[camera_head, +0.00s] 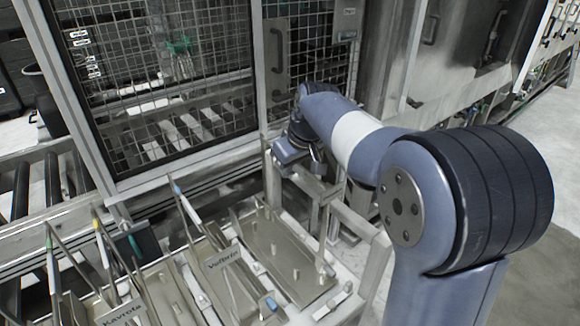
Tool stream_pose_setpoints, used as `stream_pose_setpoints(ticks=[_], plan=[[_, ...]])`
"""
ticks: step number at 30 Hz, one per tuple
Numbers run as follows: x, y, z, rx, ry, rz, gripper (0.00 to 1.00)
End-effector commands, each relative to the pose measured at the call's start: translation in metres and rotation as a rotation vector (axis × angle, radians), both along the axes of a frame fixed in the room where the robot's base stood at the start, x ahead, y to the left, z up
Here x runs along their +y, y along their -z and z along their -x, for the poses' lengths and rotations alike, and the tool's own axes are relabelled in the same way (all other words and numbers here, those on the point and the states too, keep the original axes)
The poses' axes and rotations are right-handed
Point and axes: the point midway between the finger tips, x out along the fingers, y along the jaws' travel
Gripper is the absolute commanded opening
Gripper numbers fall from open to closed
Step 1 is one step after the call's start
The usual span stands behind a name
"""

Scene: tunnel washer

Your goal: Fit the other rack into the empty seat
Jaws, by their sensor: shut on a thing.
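My gripper (302,164) is at the end of my arm, low in front of the mesh guard. It is shut on a grey metal rack (317,190) with upright bars, which shows just below it. The fingertips and the exact grip are largely hidden by my wrist. A flat metal plate (285,262) with small holes and blocks lies bare on the bench, left of and nearer than the rack; it looks like the empty seat. Left of it, a seat labelled Volbrin (222,258) and one labelled Kavrota (124,312) hold thin bars. I cannot tell whether the held rack touches the bench.
Slanted rods with coloured tips (186,208) rise from the bench at the left. The mesh guard door (160,80) stands close behind, with rollers inside it. A metal frame (372,262) bounds the bench at right. Grey floor (535,225) is clear at far right.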

Motion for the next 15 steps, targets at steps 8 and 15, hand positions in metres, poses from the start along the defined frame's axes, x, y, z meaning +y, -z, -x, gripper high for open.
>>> stream_pose_setpoints(ticks=[8,15], plan=[[0.0003,-0.0023,-0.0008,-0.006,0.001,-0.002,0.00],[0.0002,0.0007,-0.0007,-0.006,0.001,-0.002,0.00]])
